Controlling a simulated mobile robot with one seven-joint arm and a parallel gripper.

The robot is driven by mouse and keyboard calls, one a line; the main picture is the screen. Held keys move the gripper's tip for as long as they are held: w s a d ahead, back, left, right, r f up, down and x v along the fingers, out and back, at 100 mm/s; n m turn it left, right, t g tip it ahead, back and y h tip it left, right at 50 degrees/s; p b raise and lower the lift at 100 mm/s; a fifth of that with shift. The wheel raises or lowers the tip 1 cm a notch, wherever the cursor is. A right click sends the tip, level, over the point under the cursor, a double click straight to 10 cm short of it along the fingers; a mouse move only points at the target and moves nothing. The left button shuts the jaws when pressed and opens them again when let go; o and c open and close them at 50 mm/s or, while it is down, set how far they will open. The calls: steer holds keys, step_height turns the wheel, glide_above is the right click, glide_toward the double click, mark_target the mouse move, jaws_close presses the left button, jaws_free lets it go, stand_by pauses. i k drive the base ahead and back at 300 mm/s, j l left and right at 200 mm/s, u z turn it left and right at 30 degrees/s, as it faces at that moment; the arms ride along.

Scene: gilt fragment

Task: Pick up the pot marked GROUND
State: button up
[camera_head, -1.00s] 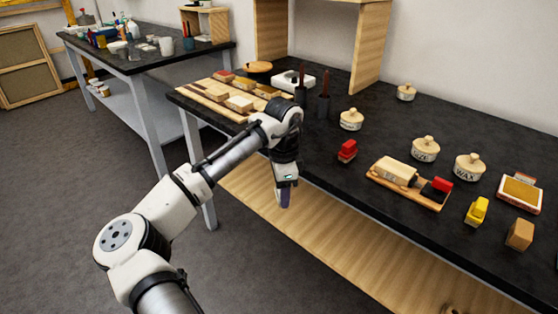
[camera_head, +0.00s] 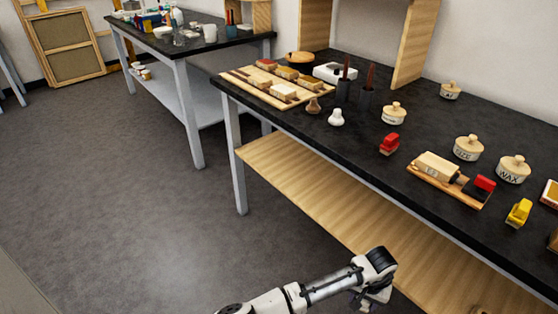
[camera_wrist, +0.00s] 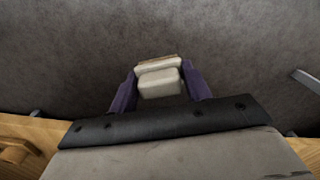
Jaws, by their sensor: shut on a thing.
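Several cream pots with wooden lids stand upright on the dark bench, seen in the head view. One pot (camera_head: 394,115) is near the two dark cups; its label is too small to read surely. Another small pot (camera_head: 451,91) is at the back. A pot with a short, blurred label (camera_head: 467,149) and the pot marked WAX (camera_head: 513,171) are at the right. My gripper (camera_head: 366,302) is low in front of the bench, away from these pots. In the wrist view its purple fingers (camera_wrist: 158,88) are shut on a cream, block-like thing (camera_wrist: 159,82), which I cannot identify.
A wooden lower shelf (camera_head: 290,170) lies close to my arm. The floor at left is clear.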

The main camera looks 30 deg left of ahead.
mark_target(387, 119)
steer(key=i+j+u, duration=0.15)
steer(key=j+u, duration=0.15)
steer(key=i+j+u, duration=0.45)
steer(key=u, duration=0.25)
steer(key=i+j+u, duration=0.25)
steer(key=j+u, duration=0.2)
steer(key=i+j+u, duration=0.15)
steer(key=i+u, duration=0.3)
steer(key=i, duration=0.4)
steer(key=i+z, duration=0.4)
steer(key=i+j+z, duration=0.2)
steer(key=z, duration=0.2)
steer(key=i+j+z, duration=0.25)
steer(key=z, duration=0.15)
steer(key=i+j+z, duration=0.25)
steer(key=z, duration=0.15)
steer(key=j, duration=0.05)
